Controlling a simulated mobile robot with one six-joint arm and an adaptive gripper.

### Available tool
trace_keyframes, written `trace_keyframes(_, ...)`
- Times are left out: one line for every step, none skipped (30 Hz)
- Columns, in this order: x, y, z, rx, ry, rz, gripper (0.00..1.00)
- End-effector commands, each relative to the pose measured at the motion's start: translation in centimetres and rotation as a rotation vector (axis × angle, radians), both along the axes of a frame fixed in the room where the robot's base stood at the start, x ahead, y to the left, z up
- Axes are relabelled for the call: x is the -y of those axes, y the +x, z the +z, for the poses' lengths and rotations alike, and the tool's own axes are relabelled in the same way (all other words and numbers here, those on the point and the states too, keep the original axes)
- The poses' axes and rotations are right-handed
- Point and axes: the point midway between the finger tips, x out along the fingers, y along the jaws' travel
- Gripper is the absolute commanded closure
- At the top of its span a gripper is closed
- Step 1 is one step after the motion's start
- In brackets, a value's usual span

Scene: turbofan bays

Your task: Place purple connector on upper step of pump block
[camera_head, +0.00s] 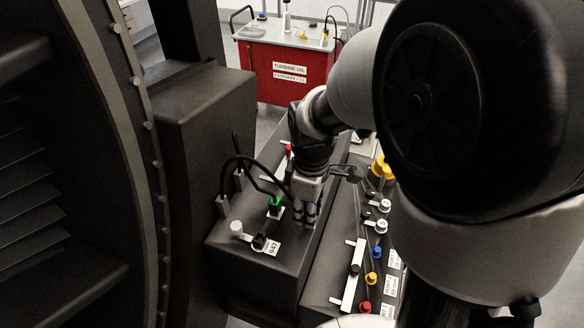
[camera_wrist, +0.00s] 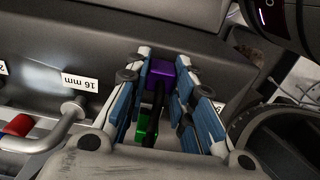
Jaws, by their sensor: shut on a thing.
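My gripper (camera_head: 304,210) points down over the dark stepped block (camera_head: 250,262) in the head view. In the wrist view, the purple connector (camera_wrist: 160,68) sits between the blue-padded fingers, which are shut on it, with a black cable trailing from it. In the head view the purple connector is hidden by the gripper. A green connector (camera_head: 275,201) stands on the block just left of my gripper; it also shows in the wrist view (camera_wrist: 140,131). I cannot tell whether the purple connector touches the block.
Black looped cables (camera_head: 240,160), a white cap (camera_head: 237,228) and a label (camera_head: 272,246) are left of my gripper. The lower step to the right carries a white handle bar (camera_head: 350,275), a blue knob (camera_head: 376,252) and a yellow knob (camera_head: 371,279). A red cart (camera_head: 275,75) stands behind.

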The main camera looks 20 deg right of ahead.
Motion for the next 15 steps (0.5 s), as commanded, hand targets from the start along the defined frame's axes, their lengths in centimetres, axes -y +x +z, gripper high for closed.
trace_keyframes(0.0,0.0,-0.1,0.0,0.0,0.0,1.0)
trace_keyframes(0.0,0.0,-0.09,0.0,0.0,0.0,1.0)
trace_keyframes(0.0,0.01,-0.05,0.0,0.0,0.0,1.0)
trace_keyframes(0.0,0.01,-0.03,0.0,0.0,0.0,1.0)
trace_keyframes(0.0,0.01,-0.02,0.0,0.0,0.0,1.0)
trace_keyframes(0.0,0.01,-0.02,0.001,-0.001,0.0,1.0)
trace_keyframes(0.0,0.02,-0.03,0.001,-0.001,0.0,1.0)
trace_keyframes(0.0,0.02,-0.08,0.001,-0.001,0.0,1.0)
trace_keyframes(0.0,0.01,-0.21,0.0,0.0,0.0,1.0)
trace_keyframes(0.0,0.01,-0.33,0.0,0.0,0.0,1.0)
trace_keyframes(0.0,0.01,-0.44,0.0,0.0,0.0,1.0)
trace_keyframes(0.01,0.01,-0.38,0.0,0.0,0.0,0.75)
trace_keyframes(0.01,0.01,-0.35,0.0,0.0,0.0,0.73)
trace_keyframes(0.0,0.01,-0.33,0.0,0.0,0.0,0.71)
trace_keyframes(0.0,0.01,-0.33,0.0,0.0,0.0,0.69)
